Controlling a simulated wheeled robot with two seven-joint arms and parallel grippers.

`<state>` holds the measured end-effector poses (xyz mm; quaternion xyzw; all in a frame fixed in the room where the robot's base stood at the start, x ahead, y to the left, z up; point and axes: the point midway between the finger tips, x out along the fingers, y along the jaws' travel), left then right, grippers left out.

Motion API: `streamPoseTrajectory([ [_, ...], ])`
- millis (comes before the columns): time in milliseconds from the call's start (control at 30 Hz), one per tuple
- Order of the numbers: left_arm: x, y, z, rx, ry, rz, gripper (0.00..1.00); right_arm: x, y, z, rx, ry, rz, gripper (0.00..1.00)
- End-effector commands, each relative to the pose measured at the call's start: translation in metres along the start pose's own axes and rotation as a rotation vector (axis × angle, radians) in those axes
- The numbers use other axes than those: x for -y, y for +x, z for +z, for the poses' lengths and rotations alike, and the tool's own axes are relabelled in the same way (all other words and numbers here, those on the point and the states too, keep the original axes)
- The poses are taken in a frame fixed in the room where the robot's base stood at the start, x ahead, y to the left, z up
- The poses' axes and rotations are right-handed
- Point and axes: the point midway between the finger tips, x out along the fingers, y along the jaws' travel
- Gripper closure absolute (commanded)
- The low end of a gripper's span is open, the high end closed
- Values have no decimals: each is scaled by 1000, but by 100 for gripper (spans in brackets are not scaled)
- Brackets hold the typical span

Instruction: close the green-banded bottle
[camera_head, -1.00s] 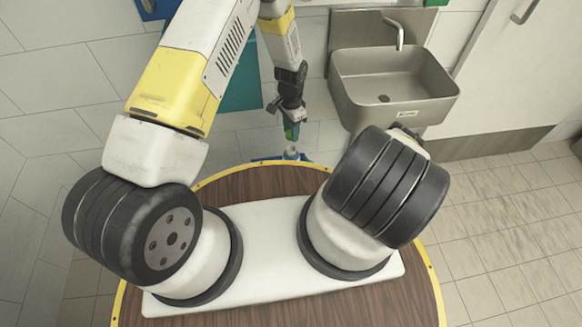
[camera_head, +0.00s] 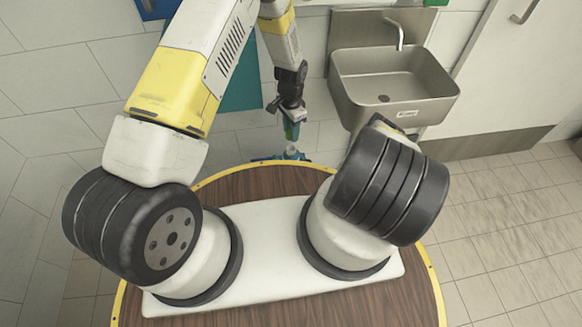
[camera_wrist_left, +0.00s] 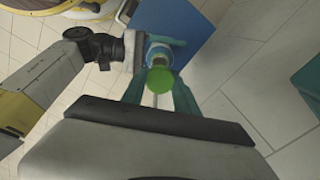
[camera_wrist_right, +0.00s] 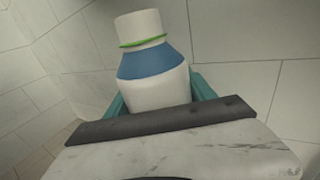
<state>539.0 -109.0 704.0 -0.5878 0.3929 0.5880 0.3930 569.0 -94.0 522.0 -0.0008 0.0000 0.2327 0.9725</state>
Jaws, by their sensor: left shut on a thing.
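My left gripper (camera_head: 291,128) is shut on a green cap (camera_wrist_left: 160,80), which sits between its teal fingertips in the left wrist view. The bottle (camera_wrist_right: 155,60) is white with a blue band and a thin green ring around its neck. My right gripper (camera_wrist_right: 155,98) has its teal fingers on both sides of the bottle, shut on it. In the left wrist view the bottle (camera_wrist_left: 153,48) is just beyond the cap, which partly covers its top. No cap shows on its neck in the right wrist view. In the head view the bottle (camera_head: 291,153) is small, below the left fingertips.
The round wooden table (camera_head: 265,180) with a yellow edge lies under my base. A steel sink (camera_head: 395,85) is on the wall to the right of the grippers. A blue panel (camera_wrist_left: 195,35) lies behind the bottle in the left wrist view. Open floor is at right.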

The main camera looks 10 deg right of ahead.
Motion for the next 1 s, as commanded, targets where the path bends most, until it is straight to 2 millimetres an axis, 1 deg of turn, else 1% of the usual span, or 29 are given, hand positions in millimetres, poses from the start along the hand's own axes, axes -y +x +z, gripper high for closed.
streamPoseTrajectory([
  [33,0,0,0,0,0,0,100,0,0,0,0,0,0,49],
  [167,0,0,0,0,0,0,100,0,0,0,0,0,0,74],
  [200,0,0,0,0,0,0,100,0,0,0,0,0,0,82],
  [300,0,0,0,0,0,0,100,0,0,0,0,0,0,100],
  [467,0,4,0,1,0,1,100,0,0,0,0,0,0,100],
  [700,0,39,1,1,0,1,100,0,0,0,0,0,0,100],
  [800,0,48,1,-1,0,0,100,0,0,0,0,0,0,100],
  [1000,0,50,0,-1,0,0,100,0,0,0,0,0,0,100],
])
